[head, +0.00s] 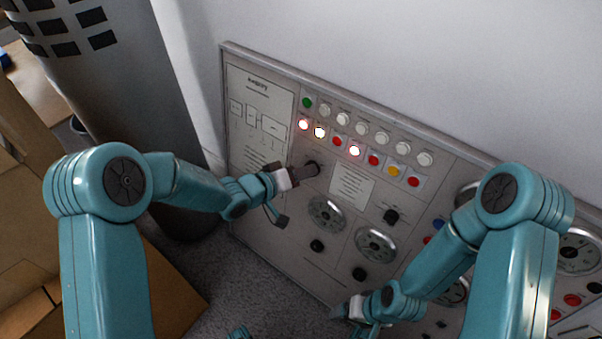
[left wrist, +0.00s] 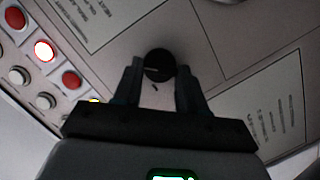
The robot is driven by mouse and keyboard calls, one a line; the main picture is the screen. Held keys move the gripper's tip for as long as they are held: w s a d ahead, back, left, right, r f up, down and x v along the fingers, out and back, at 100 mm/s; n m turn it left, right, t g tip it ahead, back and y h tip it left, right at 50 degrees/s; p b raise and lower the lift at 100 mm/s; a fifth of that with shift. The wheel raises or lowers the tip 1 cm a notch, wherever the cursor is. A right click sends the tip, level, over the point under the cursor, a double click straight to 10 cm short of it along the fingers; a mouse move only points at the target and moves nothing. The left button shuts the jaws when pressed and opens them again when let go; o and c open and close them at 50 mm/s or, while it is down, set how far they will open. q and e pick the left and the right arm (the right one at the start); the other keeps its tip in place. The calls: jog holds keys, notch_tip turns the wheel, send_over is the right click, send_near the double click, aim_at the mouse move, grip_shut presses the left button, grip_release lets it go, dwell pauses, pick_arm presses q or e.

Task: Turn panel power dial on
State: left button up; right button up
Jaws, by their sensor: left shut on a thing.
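The grey control panel (head: 262,222) leans near the wall and carries buttons, dials and gauges. My left gripper (head: 304,172) reaches a black dial on it, below the button rows. In the left wrist view, the round black dial (left wrist: 158,65) sits between the two fingertips (left wrist: 160,78) of my left gripper, which is shut on it. A short light mark crosses the dial face, and a small mark lies on the panel below it. My right gripper (head: 345,312) is low, by the panel's bottom edge; its fingers are too small to read.
Lit buttons (head: 319,132) glow in the row above the dial. Round gauges (head: 326,214) and several other black knobs (head: 391,216) lie below and to the right. A grey cylinder (head: 120,85) and cardboard boxes (head: 165,290) stand at the left.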

pick_arm(q)
jog(key=shift+m, duration=0.3)
dwell(0.4)
jog(key=o, duration=1.1)
jog(key=shift+c, duration=0.2)
jog(key=shift+r, duration=0.1)
jog(key=p+v, duration=0.4)
jog(key=v, duration=1.2)
jog(key=shift+s+r, duration=0.1)
jog(key=shift+s, duration=0.05)
